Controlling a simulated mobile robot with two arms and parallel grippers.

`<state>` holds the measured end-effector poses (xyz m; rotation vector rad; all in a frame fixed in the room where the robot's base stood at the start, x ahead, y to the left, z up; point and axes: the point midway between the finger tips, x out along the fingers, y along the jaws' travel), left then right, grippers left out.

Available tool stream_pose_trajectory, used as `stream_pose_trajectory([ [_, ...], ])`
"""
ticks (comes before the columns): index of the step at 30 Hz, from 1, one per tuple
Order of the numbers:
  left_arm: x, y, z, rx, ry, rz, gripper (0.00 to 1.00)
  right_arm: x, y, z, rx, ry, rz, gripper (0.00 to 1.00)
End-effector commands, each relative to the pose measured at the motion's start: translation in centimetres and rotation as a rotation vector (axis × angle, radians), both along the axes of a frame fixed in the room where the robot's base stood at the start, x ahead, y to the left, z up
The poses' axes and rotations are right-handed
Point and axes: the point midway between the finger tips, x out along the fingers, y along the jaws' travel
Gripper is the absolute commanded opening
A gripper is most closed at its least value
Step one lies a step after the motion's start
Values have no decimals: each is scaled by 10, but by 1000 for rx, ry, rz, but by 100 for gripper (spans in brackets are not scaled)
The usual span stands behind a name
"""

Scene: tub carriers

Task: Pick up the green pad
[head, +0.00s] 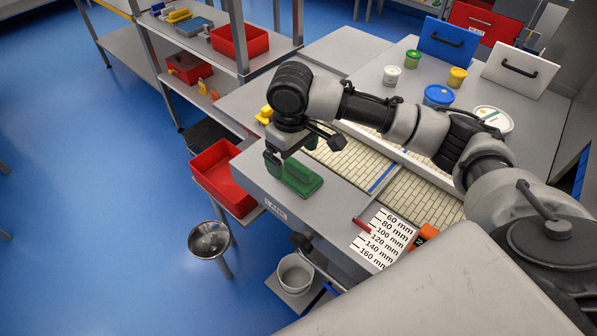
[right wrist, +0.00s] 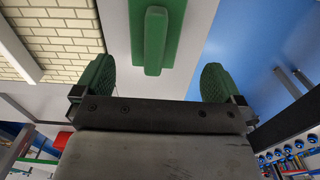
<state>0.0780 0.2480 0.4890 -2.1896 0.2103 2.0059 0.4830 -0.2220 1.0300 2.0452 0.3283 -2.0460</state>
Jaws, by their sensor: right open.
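The green pad (head: 302,181) lies on the grey worktop near its left front corner. It has a raised bar-shaped grip (right wrist: 155,40), seen ahead of my right gripper in the right wrist view. My right gripper (head: 285,157) is above the pad, pointing down, and partly hides it. In the right wrist view its two green-padded fingers (right wrist: 155,78) are wide apart, one on each side of the grip, with nothing between them. I cannot tell exactly how much height is left between fingers and pad. My left gripper is out of view.
A tiled strip (head: 343,158) and a white card with mm marks (head: 383,239) are right of the pad. Small tubs, including a blue-lidded one (head: 438,96), stand farther back. A red bin (head: 222,177) sits below the left edge, near a metal bowl (head: 209,240).

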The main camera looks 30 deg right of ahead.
Motion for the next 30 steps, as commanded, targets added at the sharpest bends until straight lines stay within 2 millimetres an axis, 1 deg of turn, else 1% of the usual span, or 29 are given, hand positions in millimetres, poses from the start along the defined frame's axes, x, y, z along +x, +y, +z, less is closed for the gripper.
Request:
stream_pose_trajectory([
  [2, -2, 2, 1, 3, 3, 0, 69, 0, -1, -4, -1, 0, -1, 99],
  [5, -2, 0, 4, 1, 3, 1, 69, -3, -3, -13, -1, 3, -1, 99],
  [9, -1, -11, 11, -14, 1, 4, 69, -10, -7, -33, -1, 4, 0, 99],
  [13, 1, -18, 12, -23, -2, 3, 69, -9, -6, -50, -1, 1, 0, 99],
  [16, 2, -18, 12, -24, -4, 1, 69, -9, -6, -56, 0, 0, 1, 99],
  [22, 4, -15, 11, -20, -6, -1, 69, -9, -6, -56, 0, -1, 1, 99],
  [30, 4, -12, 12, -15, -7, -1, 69, -8, -6, -56, 0, -1, 1, 58],
])
